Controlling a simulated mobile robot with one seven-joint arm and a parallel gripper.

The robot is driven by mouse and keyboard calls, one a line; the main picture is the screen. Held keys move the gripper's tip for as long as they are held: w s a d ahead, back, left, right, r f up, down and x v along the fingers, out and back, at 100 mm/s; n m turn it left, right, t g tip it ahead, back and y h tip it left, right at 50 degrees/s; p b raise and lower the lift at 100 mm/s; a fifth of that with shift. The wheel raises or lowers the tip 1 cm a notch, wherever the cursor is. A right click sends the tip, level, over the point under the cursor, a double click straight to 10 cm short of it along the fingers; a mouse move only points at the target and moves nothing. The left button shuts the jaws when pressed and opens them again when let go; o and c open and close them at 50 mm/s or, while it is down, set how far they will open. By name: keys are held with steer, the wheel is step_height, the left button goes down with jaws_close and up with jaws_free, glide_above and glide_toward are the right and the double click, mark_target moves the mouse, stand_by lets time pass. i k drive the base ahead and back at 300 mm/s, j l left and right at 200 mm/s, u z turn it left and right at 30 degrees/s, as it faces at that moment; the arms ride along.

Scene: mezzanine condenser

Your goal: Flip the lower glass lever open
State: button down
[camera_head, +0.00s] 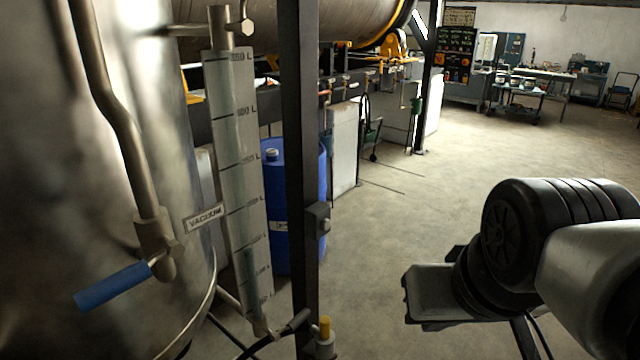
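The tall glass sight tube (236,170) with litre marks stands beside the shiny metal tank (90,60). At its lower end is a small metal fitting (262,328). My arm (590,265) comes in from the right. The grey end part of my gripper (437,292) is right of the tube and handle, apart from both. Its fingers cannot be made out.
A black post (300,150) stands just right of the tube. A blue-handled valve (113,285) with a VACUUM label (204,217) is on the tank. A yellow-topped fitting (325,328) is by the post's foot. A blue drum (308,190) stands behind. The floor between post and arm is clear.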

mark_target(305, 313)
steer(key=l+u, duration=0.1)
steer(key=u, duration=1.95)
steer(key=l+z, duration=0.45)
steer(key=i+l+z, duration=0.15)
steer(key=l+z, duration=0.15)
steer(key=z, duration=0.15)
